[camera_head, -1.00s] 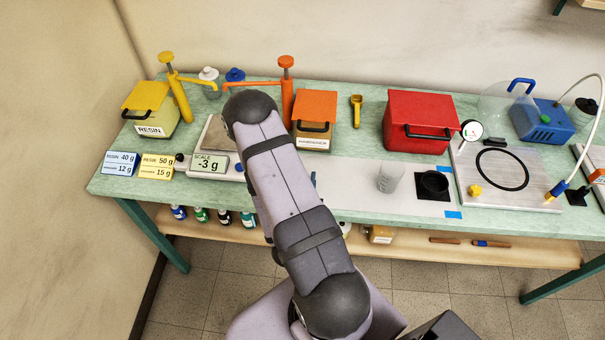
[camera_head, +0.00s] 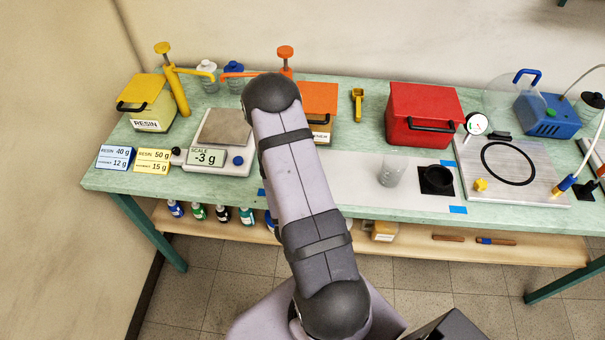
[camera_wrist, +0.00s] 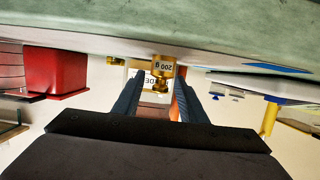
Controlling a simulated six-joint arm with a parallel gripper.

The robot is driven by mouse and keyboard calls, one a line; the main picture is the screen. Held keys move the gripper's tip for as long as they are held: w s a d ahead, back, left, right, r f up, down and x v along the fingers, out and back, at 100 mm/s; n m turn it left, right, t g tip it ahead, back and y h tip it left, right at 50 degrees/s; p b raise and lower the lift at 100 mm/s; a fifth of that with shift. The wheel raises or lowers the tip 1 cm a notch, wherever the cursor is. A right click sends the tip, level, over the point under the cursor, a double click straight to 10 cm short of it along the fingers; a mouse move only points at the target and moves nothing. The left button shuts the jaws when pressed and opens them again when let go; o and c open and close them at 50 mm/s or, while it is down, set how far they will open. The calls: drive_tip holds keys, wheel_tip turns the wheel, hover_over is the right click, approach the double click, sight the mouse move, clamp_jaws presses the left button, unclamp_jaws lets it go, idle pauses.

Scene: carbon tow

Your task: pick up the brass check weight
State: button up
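The brass check weight (camera_wrist: 163,69) shows in the wrist view, with "200 g" upside down on it and a knob end pointing down in the picture. It meets the pale green bench surface (camera_wrist: 220,35) at the top of that view. My gripper (camera_wrist: 157,82) is open, with one dark finger on each side of the weight and visible gaps to both. I cannot tell how deep the weight sits between the fingertips. In the head view my arm hides the weight and the gripper.
The scale (camera_head: 221,153) reads -3 g, left of my arm, with an empty pan. An orange-lidded container (camera_head: 318,105) stands close behind the arm. A clear cup (camera_head: 392,171) and a red box (camera_head: 423,113) are to the right.

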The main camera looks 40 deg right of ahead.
drive_tip(key=shift+p+x, duration=0.3)
drive_tip(key=shift+x, duration=1)
clamp_jaws()
drive_tip(key=shift+r, duration=0.2)
drive_tip(key=shift+w+r, duration=0.1)
drive_tip(key=shift+r, duration=0.75)
wheel_tip(320, 180, up, 16)
drive_tip(key=p, duration=0.9)
